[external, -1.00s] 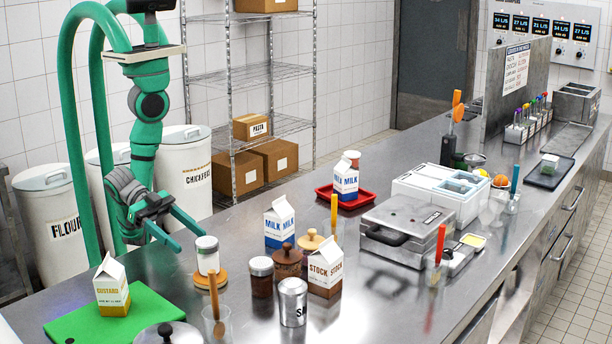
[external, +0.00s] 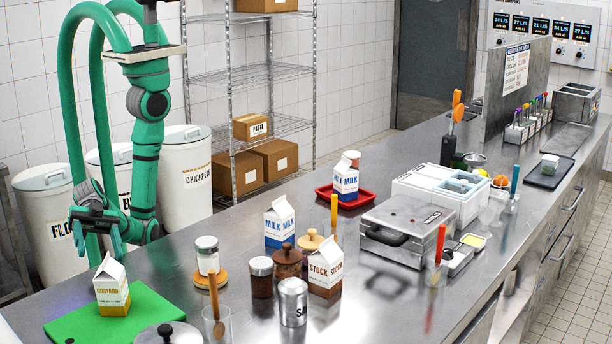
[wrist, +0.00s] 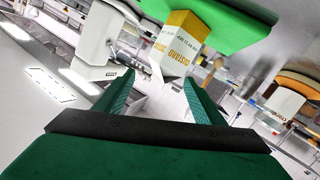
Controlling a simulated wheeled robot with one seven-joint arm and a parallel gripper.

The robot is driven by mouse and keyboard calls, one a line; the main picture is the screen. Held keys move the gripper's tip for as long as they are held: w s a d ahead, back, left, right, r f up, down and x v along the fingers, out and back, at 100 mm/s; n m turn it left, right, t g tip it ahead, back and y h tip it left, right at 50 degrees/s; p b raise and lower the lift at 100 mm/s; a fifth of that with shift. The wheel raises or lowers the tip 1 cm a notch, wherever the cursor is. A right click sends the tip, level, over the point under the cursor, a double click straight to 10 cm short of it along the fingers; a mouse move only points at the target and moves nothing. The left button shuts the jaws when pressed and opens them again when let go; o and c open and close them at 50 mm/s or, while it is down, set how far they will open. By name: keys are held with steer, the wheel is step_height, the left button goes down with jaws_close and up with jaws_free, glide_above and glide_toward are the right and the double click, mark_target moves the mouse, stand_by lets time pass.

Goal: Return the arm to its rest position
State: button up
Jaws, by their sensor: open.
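My gripper (external: 98,238) is open and empty at the left of the external view, folded in close to my green column. It hangs in front of the white bins, above and behind the custard carton (external: 111,290), with a gap between them. The carton stands upright on a green board (external: 62,325). In the wrist view my two green fingers (wrist: 158,88) are spread with nothing between them. The custard carton (wrist: 180,48) appears upside down beyond the fingertips, with the green board (wrist: 235,22) above it in the picture.
White bins (external: 185,180) stand behind my arm. The counter between the board and the jar is clear.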

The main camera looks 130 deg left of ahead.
steer(key=s+d+f+m+g+h, duration=0.15)
steer(key=s+d+g+h, duration=0.4)
steer(key=s+d, duration=0.95)
steer(key=s+d+f+g+h, duration=0.2)
steer(key=s+d+f+h, duration=0.15)
steer(key=s+f, duration=0.35)
steer(key=w+a+f+n+y, duration=0.1)
steer(key=a+f+n+y, duration=0.25)
steer(key=a+f, duration=0.95)
steer(key=w+a+f+n+y, duration=0.2)
steer(key=a+f+y, duration=0.3)
steer(key=a+f, duration=0.8)
steer(key=a+f+t+y, duration=0.1)
steer(key=a+t, duration=0.1)
steer(key=a, duration=1.3)
steer(key=s+a+r+m+t+y, duration=0.1)
steer(key=a+r+t+y, duration=0.2)
steer(key=a+r, duration=0.6)
steer(key=s+a+r+m+t+y, duration=0.2)
steer(key=a+r+t+y, duration=0.1)
steer(key=a+r, duration=0.6)
steer(key=a, duration=0.2)
steer(key=shift+s+a+r+m, duration=0.2)
steer(key=shift+a+r+m, duration=0.1)
steer(key=shift+r, duration=0.05)
